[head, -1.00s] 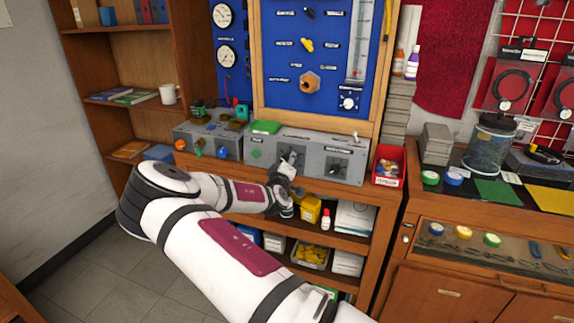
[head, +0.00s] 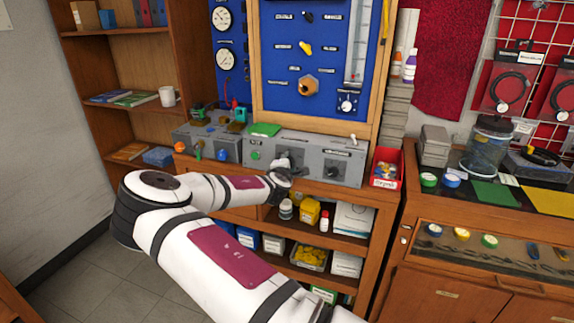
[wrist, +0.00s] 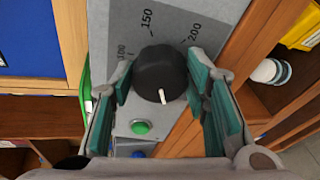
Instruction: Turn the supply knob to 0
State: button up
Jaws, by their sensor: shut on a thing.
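A round black knob (wrist: 160,73) with a white pointer fills the middle of the wrist view. It sits on a grey panel (wrist: 195,14) marked 100, 150 and 200. The pointer faces the bottom of the picture, away from the 150 mark; no 0 mark is visible. My gripper (wrist: 163,78) is shut on this knob, one green-padded finger on each side. In the head view my gripper (head: 284,166) is at the left knob of the grey box (head: 308,158), largely hiding it. The box's labels are too small to read.
A second dark knob (head: 333,170) is to the right on the box. A green button (wrist: 141,127) is close to my fingers. A red bin (head: 387,167) stands right of the box, and a smaller grey unit (head: 209,141) stands left. Shelves with containers lie below.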

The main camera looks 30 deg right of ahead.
jog(key=shift+a+n, duration=0.1)
jog(key=shift+n, duration=0.4)
jog(key=o, duration=1.2)
jog(key=v, duration=1.2)
jog(key=shift+w+r, duration=0.1)
